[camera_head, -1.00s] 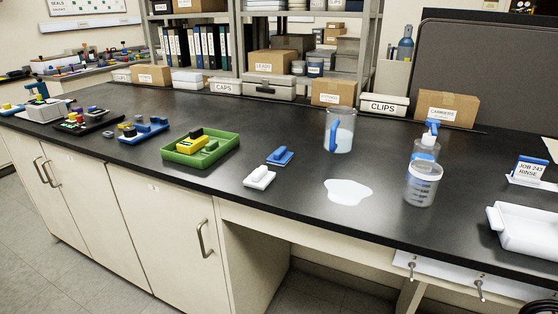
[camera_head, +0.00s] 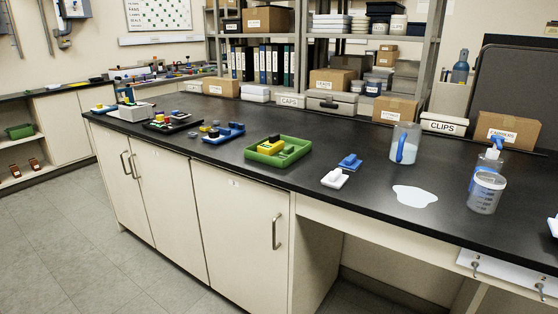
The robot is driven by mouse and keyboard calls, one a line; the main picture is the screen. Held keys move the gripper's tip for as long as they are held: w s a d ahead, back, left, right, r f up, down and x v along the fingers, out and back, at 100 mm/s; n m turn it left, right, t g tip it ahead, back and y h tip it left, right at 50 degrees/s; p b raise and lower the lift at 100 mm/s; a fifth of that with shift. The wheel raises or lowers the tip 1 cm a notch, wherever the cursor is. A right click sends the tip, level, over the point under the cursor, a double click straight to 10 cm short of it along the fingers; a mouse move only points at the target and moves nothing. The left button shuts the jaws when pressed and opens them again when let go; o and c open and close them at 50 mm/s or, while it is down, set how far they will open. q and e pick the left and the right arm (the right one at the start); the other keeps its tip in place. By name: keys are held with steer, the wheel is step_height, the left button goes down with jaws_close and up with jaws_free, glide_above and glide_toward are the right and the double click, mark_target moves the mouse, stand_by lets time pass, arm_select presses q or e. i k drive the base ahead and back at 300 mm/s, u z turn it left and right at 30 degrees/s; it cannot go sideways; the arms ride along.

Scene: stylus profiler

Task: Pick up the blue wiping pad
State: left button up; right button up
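The blue wiping pad (camera_head: 350,162) lies on the black bench top, with a raised grip on its upper side. A similar white pad (camera_head: 334,179) lies just in front of it, a little to the left. A white puddle (camera_head: 415,196) is spread on the bench to the right of the pads. Neither of my grippers shows in the head view.
A green tray (camera_head: 254,155) with a yellow block stands left of the pads. Cabinets (camera_head: 235,220) front the bench; the floor (camera_head: 60,230) is clear.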

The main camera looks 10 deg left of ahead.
mark_target(350, 163)
steer(key=u, duration=0.7)
steer(key=i, duration=0.85)
steer(key=z, duration=1.4)
